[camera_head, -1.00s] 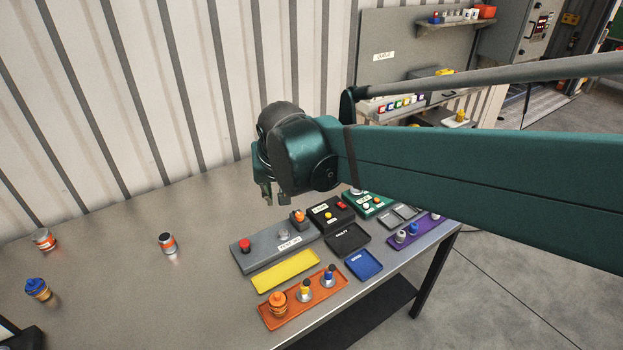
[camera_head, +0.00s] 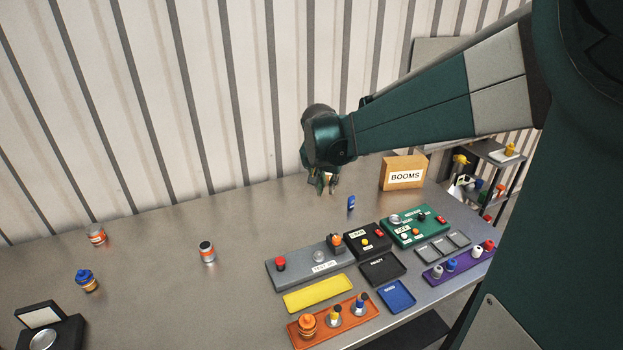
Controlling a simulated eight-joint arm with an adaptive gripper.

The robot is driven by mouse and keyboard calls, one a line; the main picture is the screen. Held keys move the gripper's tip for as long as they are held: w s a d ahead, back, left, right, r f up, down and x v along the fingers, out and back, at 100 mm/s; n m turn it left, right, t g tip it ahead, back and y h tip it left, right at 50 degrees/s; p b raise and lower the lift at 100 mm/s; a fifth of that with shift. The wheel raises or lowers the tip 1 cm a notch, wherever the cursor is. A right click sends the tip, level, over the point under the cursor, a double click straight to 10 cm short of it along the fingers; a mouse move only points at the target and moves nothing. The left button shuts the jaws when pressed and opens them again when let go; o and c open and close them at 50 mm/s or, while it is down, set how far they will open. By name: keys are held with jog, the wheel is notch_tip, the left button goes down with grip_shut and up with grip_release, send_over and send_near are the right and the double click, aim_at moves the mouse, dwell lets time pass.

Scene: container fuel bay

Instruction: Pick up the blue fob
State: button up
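A small blue object with a pale mark, which looks like the blue fob (camera_head: 351,203), stands on the grey metal table in front of the cardboard box. My gripper (camera_head: 327,189) hangs above the table, just left of and a little higher in the picture than the fob, and apart from it. Its fingers point down and look spread. I see nothing clearly held between them, though they are small in the picture.
The BOOMS box (camera_head: 403,173) stands right of the fob. In front are a grey panel (camera_head: 292,272), a black box (camera_head: 367,240), a green box (camera_head: 414,227) and several trays, including a yellow one (camera_head: 318,294). Jars stand at left. The table's back middle is clear.

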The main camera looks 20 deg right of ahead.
jog(key=w+d+f+m+g+p, duration=0.1)
jog(key=w+d+f+m, duration=0.2)
jog(key=w+d+f, duration=0.35)
jog(key=m+g+h+p, duration=0.1)
jog(key=m+g+p, duration=0.1)
jog(key=m, duration=0.1)
send_over(350, 198)
jog(key=a, duration=0.3)
jog(key=f, duration=0.8)
jog(key=shift+s+d+f, duration=0.1)
jog(key=shift+d+f, duration=0.15)
jog(key=shift+f, duration=0.1)
jog(key=shift+d+f+h, duration=0.3)
jog(key=shift+d+f, duration=0.05)
jog(key=shift+f, duration=0.15)
jog(key=shift+w+d+f, duration=0.2)
jog(key=shift+f, duration=0.2)
jog(key=shift+x, duration=0.8)
jog(key=shift+f, duration=0.1)
jog(key=shift+x, duration=2.55)
jog(key=shift+s, duration=0.1)
